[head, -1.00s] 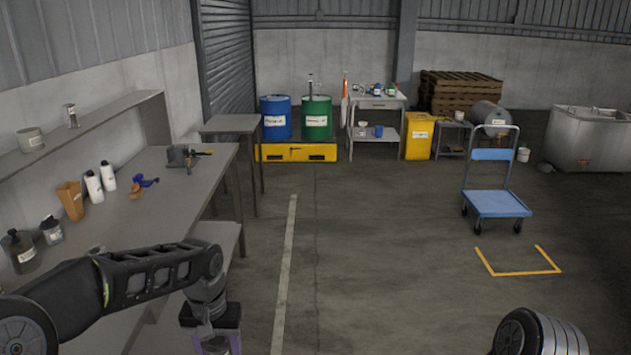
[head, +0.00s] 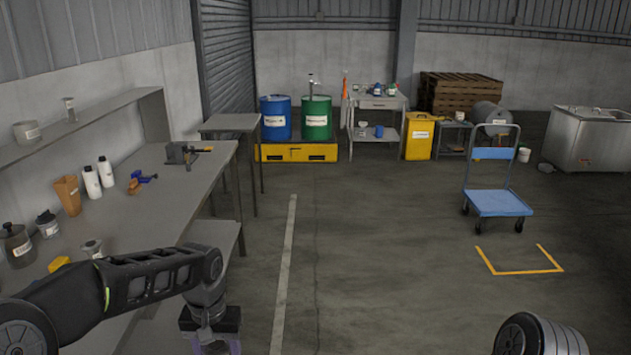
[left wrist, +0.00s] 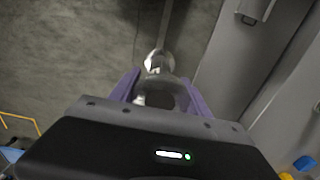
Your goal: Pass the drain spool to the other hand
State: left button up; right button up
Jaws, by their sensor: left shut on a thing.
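My left gripper (head: 215,345) is at the bottom edge of the head view, beside the bench, its purple fingers partly cut off. In the left wrist view my left gripper (left wrist: 160,90) is shut on a shiny metal piece, seemingly the drain spool (left wrist: 157,63). The spool's bright end shows beyond the fingertips, with the floor behind it. The rest of its shape is too small and dark to tell. The spool does not show clearly in the head view. My right gripper is in neither view.
The bench (head: 150,205) on the left holds several bottles, a clamp-like tool (head: 185,153) and a yellow item (head: 59,263). A shelf (head: 95,115) runs above it. A blue cart (head: 497,203) stands at right. The floor (head: 380,260) in the middle is clear.

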pick_arm(q)
jog(key=shift+r, duration=0.1)
dwell(0.6)
jog(key=d+r+m, duration=0.2)
jog(key=d+m, duration=0.2)
jog(key=d, duration=0.4)
jog(key=d+r+m, duration=0.3)
jog(key=d+m, duration=0.1)
jog(key=d, duration=0.5)
jog(key=shift+s, duration=0.2)
jog(key=shift+d+r, duration=0.1)
jog(key=d+f, duration=0.5)
jog(key=d, duration=0.2)
jog(key=a+r+m, duration=0.5)
jog(key=a+m, duration=0.2)
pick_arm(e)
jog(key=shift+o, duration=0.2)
